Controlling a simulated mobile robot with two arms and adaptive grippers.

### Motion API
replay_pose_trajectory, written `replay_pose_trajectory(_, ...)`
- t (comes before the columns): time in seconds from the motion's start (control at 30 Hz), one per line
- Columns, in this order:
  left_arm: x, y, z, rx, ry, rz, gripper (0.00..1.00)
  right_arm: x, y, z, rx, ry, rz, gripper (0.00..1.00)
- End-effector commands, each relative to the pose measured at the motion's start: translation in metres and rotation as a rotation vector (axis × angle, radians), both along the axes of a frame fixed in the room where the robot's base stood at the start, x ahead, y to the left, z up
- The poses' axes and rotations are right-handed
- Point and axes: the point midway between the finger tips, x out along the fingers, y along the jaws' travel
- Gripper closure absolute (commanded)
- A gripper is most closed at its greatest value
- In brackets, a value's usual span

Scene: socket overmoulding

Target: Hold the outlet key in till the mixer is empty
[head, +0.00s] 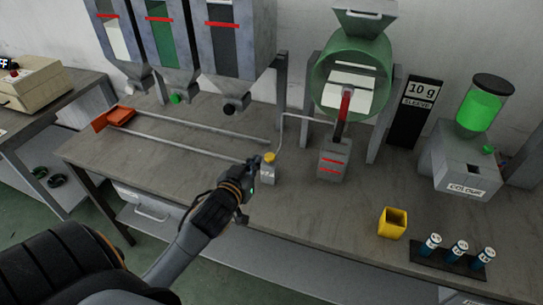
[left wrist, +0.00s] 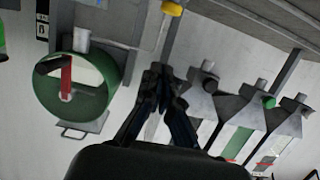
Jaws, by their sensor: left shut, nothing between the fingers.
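The mixer (head: 324,96) is a green drum with a grey hopper on top. It also shows upside down in the left wrist view (left wrist: 47,108). A yellow key (head: 269,157) sits on a small grey box (head: 268,176), joined by a thin cable toward the mixer; I take it for the outlet key. The key also shows at the top of the left wrist view (left wrist: 172,9). My left gripper (head: 255,164) is shut and empty, just left of the key; I cannot tell whether it touches. The drum's contents cannot be made out. My right gripper is out of view.
A grey bin with red stripes (head: 333,163) stands below the mixer. A yellow cup (head: 392,223) and a rack of vials (head: 449,258) stand front right, a colour dispenser (head: 465,170) behind. Hoppers (head: 236,75) hang at the back left above two rails and an orange slide (head: 120,116).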

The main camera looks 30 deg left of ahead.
Motion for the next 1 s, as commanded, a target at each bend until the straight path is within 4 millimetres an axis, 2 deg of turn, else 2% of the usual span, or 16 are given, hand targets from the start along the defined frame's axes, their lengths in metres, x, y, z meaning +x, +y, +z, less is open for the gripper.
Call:
replay_pose_trajectory(0.2,0.001,0.000,0.000,0.003,0.001,0.000,1.00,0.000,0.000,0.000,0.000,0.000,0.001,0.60)
replay_pose_trajectory(0.33,0.008,0.002,-0.001,0.004,0.001,0.000,1.00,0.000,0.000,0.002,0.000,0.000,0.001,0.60)
replay_pose_trajectory(0.47,0.027,0.007,-0.004,0.005,-0.001,0.000,1.00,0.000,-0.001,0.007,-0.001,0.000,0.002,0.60)
replay_pose_trajectory(0.83,0.096,0.024,-0.023,0.005,0.001,0.001,1.00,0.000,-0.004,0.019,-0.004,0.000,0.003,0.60)
replay_pose_trajectory(1.0,0.094,0.023,-0.051,0.002,0.005,0.001,1.00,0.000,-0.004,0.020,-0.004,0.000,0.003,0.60)
